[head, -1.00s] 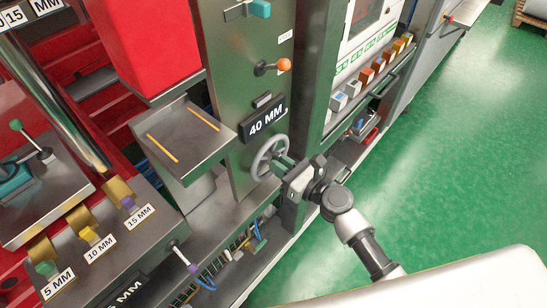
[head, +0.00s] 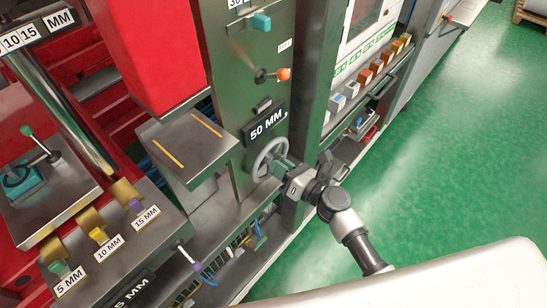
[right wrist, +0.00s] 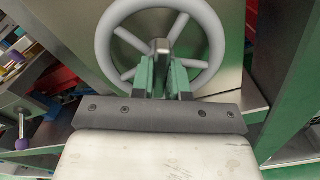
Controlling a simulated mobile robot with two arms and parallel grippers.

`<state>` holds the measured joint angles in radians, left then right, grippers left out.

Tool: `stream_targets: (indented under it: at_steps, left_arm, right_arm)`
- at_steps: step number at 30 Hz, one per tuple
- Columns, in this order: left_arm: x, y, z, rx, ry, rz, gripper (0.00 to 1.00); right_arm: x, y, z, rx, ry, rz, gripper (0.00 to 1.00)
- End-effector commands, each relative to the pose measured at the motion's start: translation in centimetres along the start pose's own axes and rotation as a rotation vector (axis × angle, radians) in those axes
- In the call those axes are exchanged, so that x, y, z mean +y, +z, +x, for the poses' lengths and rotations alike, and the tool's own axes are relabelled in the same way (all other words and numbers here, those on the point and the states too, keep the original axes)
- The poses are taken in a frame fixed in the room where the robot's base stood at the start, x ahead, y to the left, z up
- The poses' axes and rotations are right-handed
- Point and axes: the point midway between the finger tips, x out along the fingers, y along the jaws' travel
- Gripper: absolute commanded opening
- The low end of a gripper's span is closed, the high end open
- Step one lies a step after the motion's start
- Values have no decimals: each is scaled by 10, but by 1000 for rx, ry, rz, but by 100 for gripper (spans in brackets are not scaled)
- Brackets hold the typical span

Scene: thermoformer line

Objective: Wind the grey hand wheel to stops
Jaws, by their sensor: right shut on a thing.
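The grey hand wheel (head: 265,155) is mounted on the green-grey machine column, below a black display (head: 266,122) that reads 50 MM. In the right wrist view the wheel (right wrist: 104,42) shows its round rim and spokes from close up. My left gripper is not in view.
A lever with an orange knob (head: 283,74) sits above the display. A metal shelf with two yellow strips (head: 192,150) juts out left of the wheel. Coloured blocks (head: 376,66) line a ledge at right. Green floor (head: 450,170) is open at right.

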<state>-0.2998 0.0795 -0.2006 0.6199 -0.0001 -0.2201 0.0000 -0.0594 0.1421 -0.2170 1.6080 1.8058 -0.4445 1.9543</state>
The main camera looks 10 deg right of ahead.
Motion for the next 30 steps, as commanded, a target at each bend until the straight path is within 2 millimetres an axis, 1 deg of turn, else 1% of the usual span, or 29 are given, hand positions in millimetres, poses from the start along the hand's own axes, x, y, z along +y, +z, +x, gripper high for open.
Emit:
stream_targets:
  at_steps: [1,4,17,24,28,29,30]
  left_arm:
    - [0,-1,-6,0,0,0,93]
    - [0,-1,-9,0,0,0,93]
    - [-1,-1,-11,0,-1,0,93]
    - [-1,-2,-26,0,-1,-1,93]
    - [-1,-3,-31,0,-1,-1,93]
    - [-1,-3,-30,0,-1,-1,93]
    - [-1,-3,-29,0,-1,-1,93]
  right_arm:
    - [2,2,0,2,-1,33,0]
    - [1,1,0,1,-1,79,0]
    - [0,0,0,1,0,109,0]
    - [2,2,0,1,-1,246,0]
    - [1,1,0,2,0,314,0]
    - [1,0,0,2,0,319,16]
    - [0,-1,0,2,1,316,23]
